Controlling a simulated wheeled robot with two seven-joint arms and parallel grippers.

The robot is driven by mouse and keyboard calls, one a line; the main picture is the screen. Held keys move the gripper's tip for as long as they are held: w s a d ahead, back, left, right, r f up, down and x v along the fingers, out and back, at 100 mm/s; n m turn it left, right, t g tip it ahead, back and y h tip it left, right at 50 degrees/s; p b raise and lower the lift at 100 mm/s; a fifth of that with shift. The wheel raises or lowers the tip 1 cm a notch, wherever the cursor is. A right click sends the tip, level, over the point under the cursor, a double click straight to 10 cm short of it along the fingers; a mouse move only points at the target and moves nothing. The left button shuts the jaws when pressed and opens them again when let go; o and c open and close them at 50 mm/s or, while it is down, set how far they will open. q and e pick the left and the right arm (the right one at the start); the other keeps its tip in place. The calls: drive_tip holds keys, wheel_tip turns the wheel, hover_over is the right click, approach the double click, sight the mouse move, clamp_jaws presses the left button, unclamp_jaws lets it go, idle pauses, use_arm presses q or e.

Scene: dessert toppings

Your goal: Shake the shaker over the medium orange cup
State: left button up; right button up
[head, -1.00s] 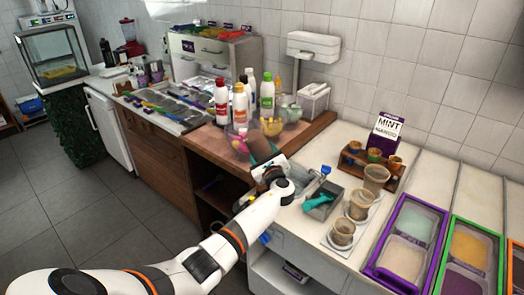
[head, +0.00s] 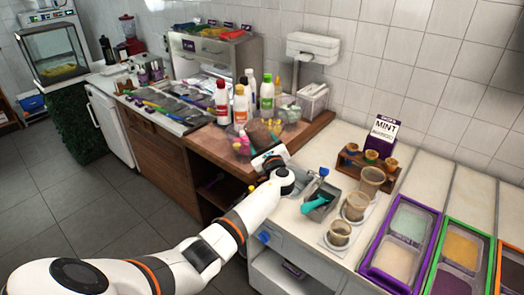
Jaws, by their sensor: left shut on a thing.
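My left gripper (head: 268,160) is shut on a brown object, seemingly the shaker (head: 259,136), over the wooden counter by the bottles. The gripper body hides its lower part. Three translucent tan cups of different sizes stand in a row on the white counter, right of my gripper. The middle-sized one (head: 355,206) stands between the large cup (head: 372,181) and the small cup (head: 340,234). It looks tan more than orange. The held object is well apart from these cups, to their left. My right gripper is not in view.
A grey scoop container with a teal handle (head: 318,205) stands left of the cups. A wooden rack (head: 350,159) with small cups is behind them. Purple-edged (head: 368,258) and green-edged topping bins lie to the right. Several bottles (head: 222,102) stand behind my gripper.

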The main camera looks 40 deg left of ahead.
use_arm(q)
drive_tip(key=shift+r+p, duration=0.7)
drive_tip(key=shift+r, duration=0.4)
drive_tip(key=shift+f, duration=0.1)
wheel_tip(320, 180, down, 8)
drive_tip(key=b, duration=0.7)
drive_tip(key=shift+w+f+b, duration=0.1)
drive_tip(key=shift+f+b, duration=0.05)
drive_tip(key=shift+b, duration=0.15)
drive_tip(key=shift+r, duration=0.2)
